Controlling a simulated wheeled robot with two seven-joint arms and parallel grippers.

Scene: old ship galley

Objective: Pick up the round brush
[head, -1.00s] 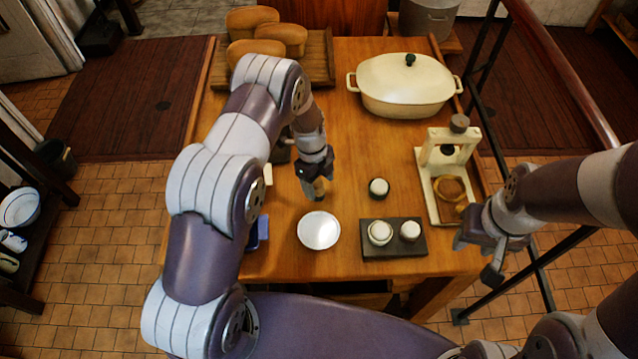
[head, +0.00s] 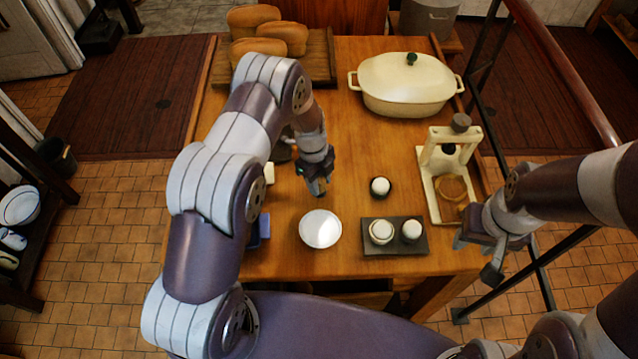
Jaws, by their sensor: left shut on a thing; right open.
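My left gripper (head: 319,190) points down over the middle of the table, just behind a white round dish (head: 320,229). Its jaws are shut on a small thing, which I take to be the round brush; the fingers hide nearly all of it. I cannot tell whether it touches the table. My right gripper (head: 486,262) is open and empty at the table's right edge, in front of a cream stand.
A dark tray (head: 374,249) holds two white-topped pots, with another pot (head: 380,187) behind it. The cream stand (head: 436,190) is at the right, a cream casserole (head: 405,90) at the back. Loaves (head: 258,50) lie on a board. A blue thing (head: 264,226) is partly behind my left arm.

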